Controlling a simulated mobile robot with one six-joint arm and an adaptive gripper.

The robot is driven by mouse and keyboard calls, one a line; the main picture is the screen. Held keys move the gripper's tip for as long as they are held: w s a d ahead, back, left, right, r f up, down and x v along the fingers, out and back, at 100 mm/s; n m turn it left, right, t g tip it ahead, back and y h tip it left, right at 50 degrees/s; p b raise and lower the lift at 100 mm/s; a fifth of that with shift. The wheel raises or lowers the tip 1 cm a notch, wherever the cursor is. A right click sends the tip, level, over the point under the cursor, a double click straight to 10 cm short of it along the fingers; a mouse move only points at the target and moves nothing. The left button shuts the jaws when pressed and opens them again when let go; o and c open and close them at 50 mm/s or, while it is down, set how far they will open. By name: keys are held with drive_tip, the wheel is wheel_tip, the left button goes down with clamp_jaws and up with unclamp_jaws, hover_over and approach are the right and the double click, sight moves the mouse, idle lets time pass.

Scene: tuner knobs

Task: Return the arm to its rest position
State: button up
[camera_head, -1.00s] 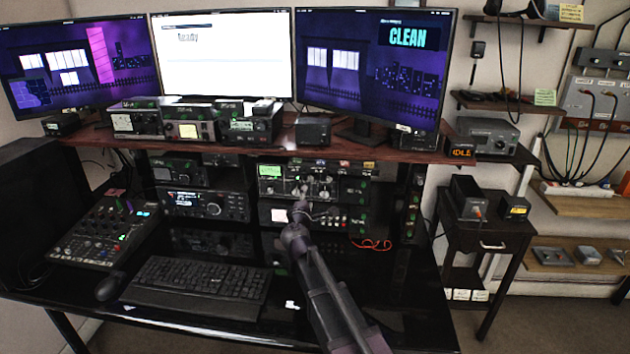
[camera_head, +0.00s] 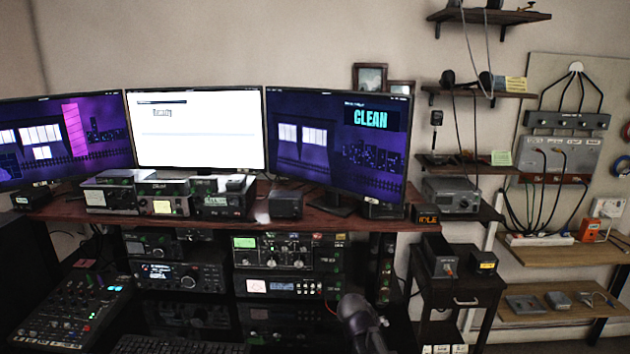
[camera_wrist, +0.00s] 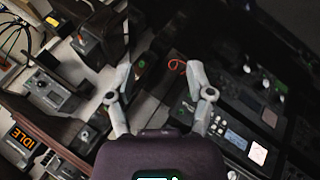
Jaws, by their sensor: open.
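My gripper (camera_wrist: 158,75) is in the wrist view with its two fingers spread apart and nothing between them. In the head view only a dark rounded part of my arm (camera_head: 362,322) shows at the bottom edge, in front of the desk; the fingers cannot be made out there. The tuner unit with its knobs and green display (camera_head: 285,247) sits on the lower shelf under the right monitor, with my arm apart from it. In the wrist view the radio panels stand tilted on the right, beyond my gripper.
A wooden shelf edge (camera_head: 345,222) runs under the monitors, carrying several radio boxes. A mixer (camera_head: 72,312) lies at the lower left, a keyboard (camera_head: 175,345) at the bottom. A dark side table (camera_head: 455,290) stands right. A red cable (camera_wrist: 176,66) hangs near the panels.

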drive_tip(key=s+m+g+y+p, duration=0.3)
drive_tip(key=s+m+g+y, duration=0.1)
drive_tip(key=s, duration=0.9)
drive_tip(key=shift+s+d+g+y, duration=0.25)
drive_tip(key=shift+s+g+y, duration=0.05)
drive_tip(key=shift+g+y, duration=0.35)
drive_tip(key=shift+r, duration=0.1)
drive_tip(key=shift+c, duration=0.8)
drive_tip(key=shift+s, duration=0.1)
